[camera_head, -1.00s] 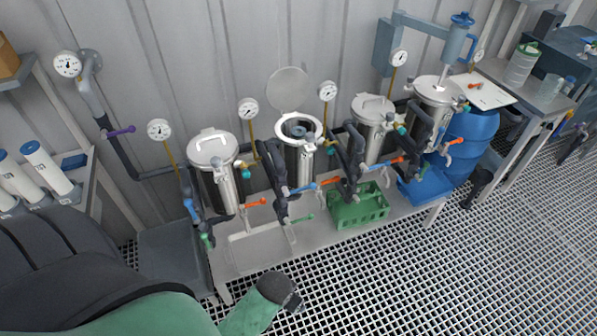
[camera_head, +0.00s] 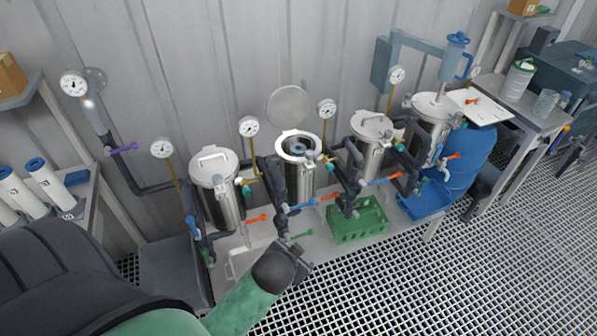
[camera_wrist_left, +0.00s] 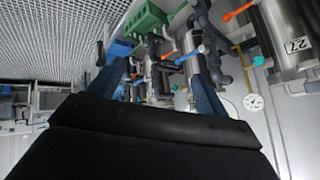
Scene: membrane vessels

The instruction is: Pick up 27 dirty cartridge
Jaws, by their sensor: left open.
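An open steel vessel (camera_head: 299,178) stands second from the left, its round lid (camera_head: 288,107) swung up behind it. The grey-blue round top of a cartridge (camera_head: 298,148) shows inside its mouth; the rest is hidden in the vessel. In the left wrist view a steel vessel carries a label reading 27 (camera_wrist_left: 297,46). My left gripper (camera_head: 298,260) is in front of and below the vessels, mostly hidden behind its own wrist. In the left wrist view its two blue fingers (camera_wrist_left: 155,85) are apart with nothing held between them. My right gripper is not in view.
Gauges, black pipes and coloured valve handles crowd around the vessels. A green crate (camera_head: 358,222) and a blue tray (camera_head: 424,203) sit on the low bench. White cartridges (camera_head: 50,186) with blue ends lie on the left shelf. The grated floor (camera_head: 390,290) in front is clear.

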